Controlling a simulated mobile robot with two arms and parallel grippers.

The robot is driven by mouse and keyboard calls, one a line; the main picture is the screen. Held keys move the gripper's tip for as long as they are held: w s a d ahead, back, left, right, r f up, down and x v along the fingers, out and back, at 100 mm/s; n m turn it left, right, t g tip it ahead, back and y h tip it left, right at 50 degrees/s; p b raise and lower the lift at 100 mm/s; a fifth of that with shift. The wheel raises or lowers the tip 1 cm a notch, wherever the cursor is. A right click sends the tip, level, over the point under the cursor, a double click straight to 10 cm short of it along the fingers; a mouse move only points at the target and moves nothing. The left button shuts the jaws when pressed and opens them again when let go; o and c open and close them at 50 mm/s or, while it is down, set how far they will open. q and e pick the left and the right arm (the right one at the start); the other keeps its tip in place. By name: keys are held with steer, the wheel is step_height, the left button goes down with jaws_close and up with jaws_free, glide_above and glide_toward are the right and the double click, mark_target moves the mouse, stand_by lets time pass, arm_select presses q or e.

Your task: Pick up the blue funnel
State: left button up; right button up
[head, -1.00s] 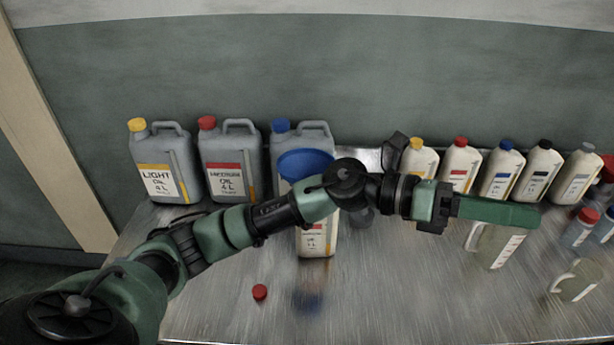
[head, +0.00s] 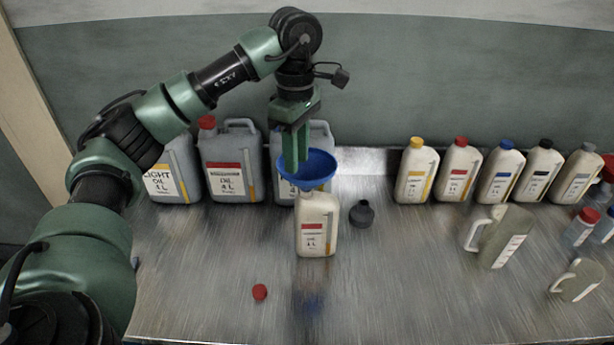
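The blue funnel (head: 320,168) sits upright with its spout down in the mouth of a cream 1 L bottle with a red label (head: 317,222). My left gripper (head: 296,168) points straight down from above, its green fingers at the left part of the funnel's rim and overlapping the bowl in the head view. The two fingers look close together. Whether they touch or clasp the rim is not clear. The spout is mostly hidden by the bowl. My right gripper is not in view.
Grey 4 L canisters (head: 227,168) stand behind the funnel along the wall. A dark cap-like object (head: 362,214) is right of the bottle, a red cap (head: 260,291) in front. Several small bottles (head: 458,172) and two jugs (head: 502,238) stand at the right.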

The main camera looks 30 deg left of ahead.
mark_target(294, 179)
arm_select(q)
steer(key=f+p, duration=0.1)
steer(key=f, duration=0.2)
steer(key=shift+s+a+f+p, duration=0.2)
steer(key=shift+f+p, duration=0.1)
steer(key=shift+p, duration=0.05)
steer(key=shift+f, duration=0.35)
steer(key=shift+w+d+f, duration=0.1)
steer(key=shift+f, duration=0.15)
jaws_close()
stand_by(0.6)
